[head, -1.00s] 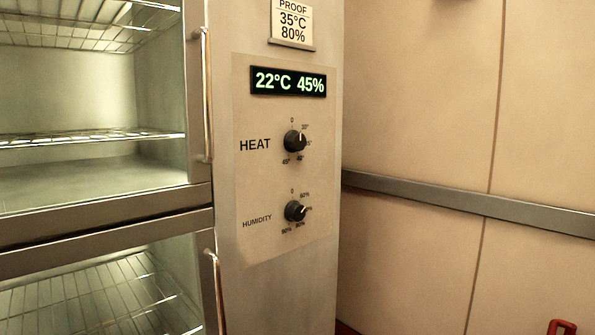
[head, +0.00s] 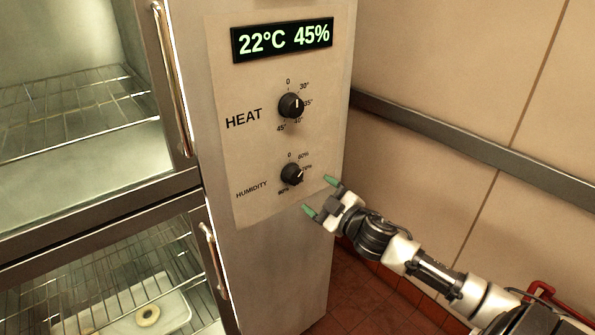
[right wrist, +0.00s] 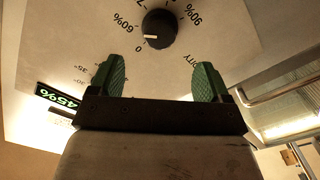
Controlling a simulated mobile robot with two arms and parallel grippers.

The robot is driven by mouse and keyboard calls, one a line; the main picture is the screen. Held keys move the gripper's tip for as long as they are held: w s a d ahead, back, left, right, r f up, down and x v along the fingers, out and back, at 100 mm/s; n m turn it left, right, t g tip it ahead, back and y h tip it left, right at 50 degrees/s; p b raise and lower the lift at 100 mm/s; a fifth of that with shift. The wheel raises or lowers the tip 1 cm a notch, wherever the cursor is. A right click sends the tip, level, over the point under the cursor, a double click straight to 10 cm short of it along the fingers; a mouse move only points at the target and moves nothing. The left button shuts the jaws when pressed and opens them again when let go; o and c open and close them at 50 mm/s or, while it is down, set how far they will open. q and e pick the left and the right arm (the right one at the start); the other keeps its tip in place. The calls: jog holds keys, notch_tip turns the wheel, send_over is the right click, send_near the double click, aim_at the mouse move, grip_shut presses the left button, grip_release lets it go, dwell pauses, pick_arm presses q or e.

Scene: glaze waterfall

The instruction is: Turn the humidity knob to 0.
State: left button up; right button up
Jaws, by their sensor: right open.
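The humidity knob (head: 291,174) is a small black dial with a white pointer, low on the cabinet's control panel (head: 250,150). My left gripper is out of view.
The heat knob (head: 291,106) sits above, under a display (head: 283,39) reading 22°C 45%. Door handles (head: 172,78) stand out left of the panel. The lower compartment holds a tray (head: 150,325) with a ring-shaped item. A wall rail (head: 480,147) runs at right.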

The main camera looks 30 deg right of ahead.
aim_at(297, 178)
jog(key=w, duration=0.3)
jog(key=w+p, duration=0.1)
jog(key=w, duration=0.2)
jog(key=w+p, duration=0.1)
jog(key=w, duration=0.2)
jog(key=shift+a, duration=0.3)
jog(key=c, duration=0.9)
